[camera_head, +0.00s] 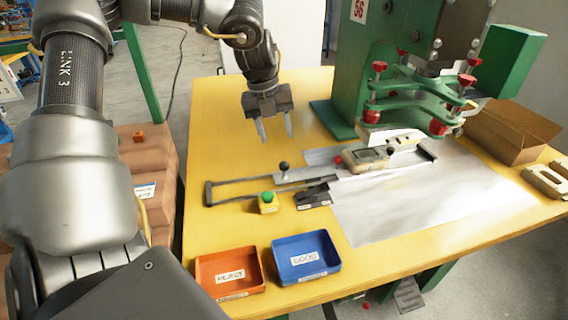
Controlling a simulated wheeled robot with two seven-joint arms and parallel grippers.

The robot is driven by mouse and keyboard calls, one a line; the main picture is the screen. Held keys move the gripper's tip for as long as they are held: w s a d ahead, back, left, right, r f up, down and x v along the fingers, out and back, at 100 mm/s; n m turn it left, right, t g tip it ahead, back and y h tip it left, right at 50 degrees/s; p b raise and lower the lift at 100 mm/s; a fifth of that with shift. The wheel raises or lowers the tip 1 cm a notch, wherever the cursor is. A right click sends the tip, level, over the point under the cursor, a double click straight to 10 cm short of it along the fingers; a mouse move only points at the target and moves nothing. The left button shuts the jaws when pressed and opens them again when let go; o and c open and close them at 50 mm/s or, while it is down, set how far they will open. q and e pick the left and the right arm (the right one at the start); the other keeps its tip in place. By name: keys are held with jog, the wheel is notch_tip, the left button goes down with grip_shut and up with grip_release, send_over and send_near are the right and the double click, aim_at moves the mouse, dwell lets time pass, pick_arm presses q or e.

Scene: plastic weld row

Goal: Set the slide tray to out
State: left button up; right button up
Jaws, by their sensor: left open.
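The slide (345,171) is a long low metal assembly running across the yellow table, from under the green press out to the left. A dark bar handle (208,195) stands at its left end and another dark handle (428,151) at its right end. A black ball knob (284,167) rises from its left part. A beige part (366,158) sits on it, in front of the press. My left gripper (276,137) is open and empty, pointing down above the table behind the knob, apart from the slide. My right gripper is not in view.
The green press (347,75) with red knobs stands behind the slide. A green button (267,198), an orange REJECT bin (229,274) and a blue GOOD bin (306,258) lie in front. A cardboard box (510,132) is at right. The table's back left is clear.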

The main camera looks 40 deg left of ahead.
aim_at(283, 162)
pick_arm(q)
jog(key=f, duration=0.3)
jog(key=w+d+f, duration=0.1)
jog(key=f, duration=0.6)
jog(key=shift+w+d, duration=0.15)
jog(key=shift+w, duration=0.05)
jog(key=shift+r, duration=0.1)
jog(key=shift+c, duration=0.4)
grip_shut()
